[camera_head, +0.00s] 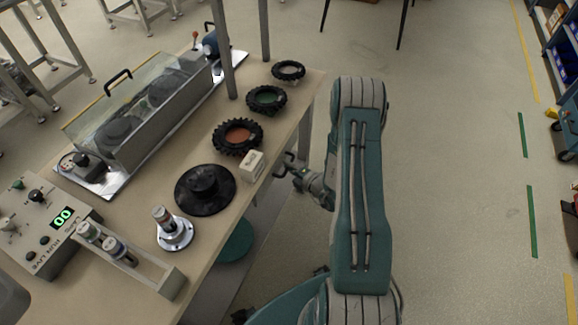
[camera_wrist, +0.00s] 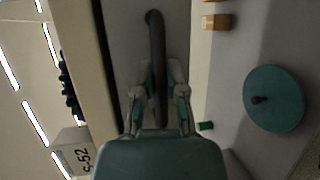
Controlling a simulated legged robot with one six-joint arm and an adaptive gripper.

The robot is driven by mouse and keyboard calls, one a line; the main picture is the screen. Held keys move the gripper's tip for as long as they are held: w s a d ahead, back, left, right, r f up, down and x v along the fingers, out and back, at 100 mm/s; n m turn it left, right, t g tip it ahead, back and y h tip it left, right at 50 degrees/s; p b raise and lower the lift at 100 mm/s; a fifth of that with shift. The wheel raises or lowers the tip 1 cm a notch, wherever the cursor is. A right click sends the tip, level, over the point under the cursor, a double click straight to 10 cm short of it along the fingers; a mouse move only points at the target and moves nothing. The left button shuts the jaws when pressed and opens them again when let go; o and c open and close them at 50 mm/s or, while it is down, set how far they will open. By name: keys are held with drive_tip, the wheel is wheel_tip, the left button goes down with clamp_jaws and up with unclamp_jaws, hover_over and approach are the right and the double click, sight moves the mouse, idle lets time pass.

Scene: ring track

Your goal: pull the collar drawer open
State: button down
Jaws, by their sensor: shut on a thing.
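The collar drawer's grey front (camera_wrist: 125,30) lies below the table edge in the wrist view, with a dark bar handle (camera_wrist: 155,45) on it. My gripper (camera_wrist: 160,95) has its fingers on both sides of this bar and is shut on it. In the head view my gripper (camera_head: 297,173) is at the table's right edge, and the handle (camera_head: 288,157) shows just beyond that edge. The drawer front is mostly hidden under the tabletop there. I cannot tell whether the drawer stands out at all, and its inside is not in view.
The table (camera_head: 228,218) carries a white block (camera_head: 252,165), a black disc (camera_head: 205,190), several toothed rings, a clear-covered unit (camera_head: 140,100) and a control box (camera_head: 40,225). A green disc (camera_wrist: 273,99) lies on the lower shelf. The floor (camera_head: 450,170) right of my arm is clear.

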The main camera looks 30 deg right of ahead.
drive_tip(key=s+d, duration=1.1)
drive_tip(key=s, duration=0.4)
drive_tip(key=shift+d+f, duration=0.2)
drive_tip(key=shift+d, duration=0.1)
drive_tip(key=shift+s, duration=0.1)
drive_tip(key=c, duration=0.7)
unclamp_jaws()
drive_tip(key=shift+d+r, duration=0.1)
drive_tip(key=v, duration=1.2)
